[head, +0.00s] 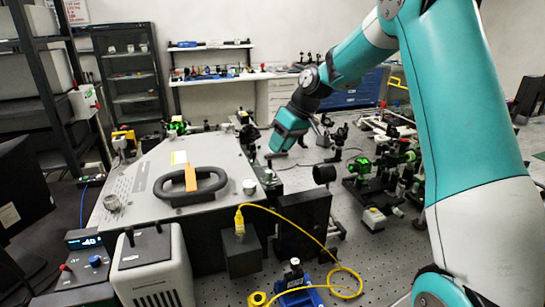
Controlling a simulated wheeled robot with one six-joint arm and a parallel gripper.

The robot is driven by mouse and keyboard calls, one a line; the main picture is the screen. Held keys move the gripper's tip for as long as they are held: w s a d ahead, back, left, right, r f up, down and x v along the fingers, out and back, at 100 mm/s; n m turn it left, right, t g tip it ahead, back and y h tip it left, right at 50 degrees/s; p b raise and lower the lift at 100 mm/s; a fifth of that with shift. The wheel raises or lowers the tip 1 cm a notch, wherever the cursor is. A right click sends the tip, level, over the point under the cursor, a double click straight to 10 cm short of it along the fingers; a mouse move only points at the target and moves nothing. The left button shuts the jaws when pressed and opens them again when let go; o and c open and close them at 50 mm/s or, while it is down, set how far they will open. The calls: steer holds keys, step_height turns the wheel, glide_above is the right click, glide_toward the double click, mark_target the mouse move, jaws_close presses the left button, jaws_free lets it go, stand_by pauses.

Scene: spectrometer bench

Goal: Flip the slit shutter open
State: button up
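The spectrometer (135,185) is a large pale grey box on the bench, left of centre, with a dark loop handle (205,187) on its lid. An upright orange tab (191,178) stands at that handle. I cannot make out which part is the slit shutter, or whether it is open. My gripper (275,153) hangs from the teal arm, pointing down and left, by the right rear edge of the spectrometer. It looks small and dark here, and its fingers cannot be told apart. I cannot tell whether it touches anything.
Optics on posts (385,165) crowd the bench right of the spectrometer. A yellow cable (305,228) loops in front to a blue device (298,291). A grey-white unit (150,262) stands front left. Bare perforated bench (375,255) shows at front right.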

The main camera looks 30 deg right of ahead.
mark_target(270, 166)
steer(key=p+x, duration=0.1)
steer(key=x, duration=0.4)
steer(key=shift+w+a+f, duration=0.1)
steer(key=shift+f, duration=0.2)
jaws_close()
steer(key=shift+b, duration=0.3)
